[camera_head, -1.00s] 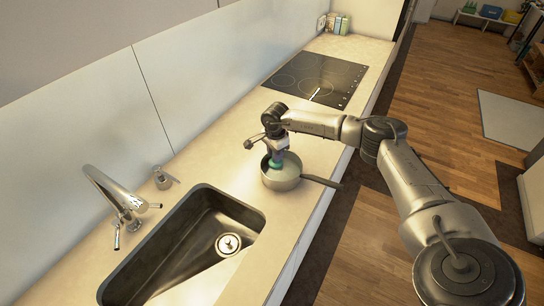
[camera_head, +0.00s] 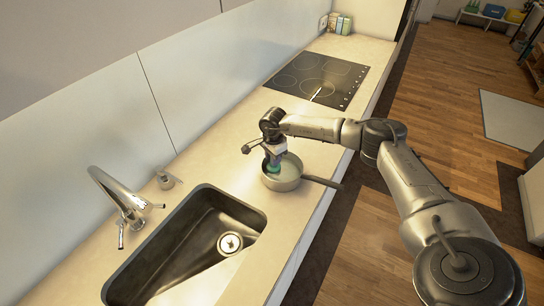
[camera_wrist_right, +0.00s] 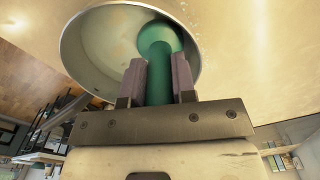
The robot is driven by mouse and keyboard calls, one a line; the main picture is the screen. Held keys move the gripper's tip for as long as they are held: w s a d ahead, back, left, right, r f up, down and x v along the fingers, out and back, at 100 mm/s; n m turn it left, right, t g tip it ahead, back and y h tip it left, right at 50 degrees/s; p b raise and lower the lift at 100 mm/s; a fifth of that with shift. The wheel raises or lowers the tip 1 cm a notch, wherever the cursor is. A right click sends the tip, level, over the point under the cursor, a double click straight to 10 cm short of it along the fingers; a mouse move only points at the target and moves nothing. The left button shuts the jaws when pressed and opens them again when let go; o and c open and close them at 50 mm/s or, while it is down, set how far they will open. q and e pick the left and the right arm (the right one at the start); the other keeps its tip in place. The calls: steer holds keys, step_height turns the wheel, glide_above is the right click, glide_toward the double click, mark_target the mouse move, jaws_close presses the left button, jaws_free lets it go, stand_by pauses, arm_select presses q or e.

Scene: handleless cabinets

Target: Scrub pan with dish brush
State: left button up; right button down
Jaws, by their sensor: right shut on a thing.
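The grey pan (camera_head: 290,182) sits on the counter between the sink and the cooktop, its dark handle pointing right over the counter's front edge. My right gripper (camera_head: 273,152) is above the pan's left side. It is shut on the green dish brush (camera_head: 270,165). In the right wrist view, the two fingers clasp the brush handle (camera_wrist_right: 158,80), and the rounded brush head (camera_wrist_right: 158,36) is inside the pan (camera_wrist_right: 98,45). Faint brownish marks show on the pan's pale inner surface. I cannot tell whether the head touches the pan. My left gripper is not in view.
The dark sink (camera_head: 190,250) with a chrome faucet (camera_head: 122,200) lies nearer on the counter. The black cooktop (camera_head: 318,80) lies beyond the pan, with a small light object (camera_head: 316,94) on it. The wall panel (camera_head: 200,85) borders the counter's left side.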

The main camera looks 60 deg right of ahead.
steer(key=shift+s+d, duration=1)
steer(key=shift+s, duration=0.05)
steer(key=shift+a, duration=0.15)
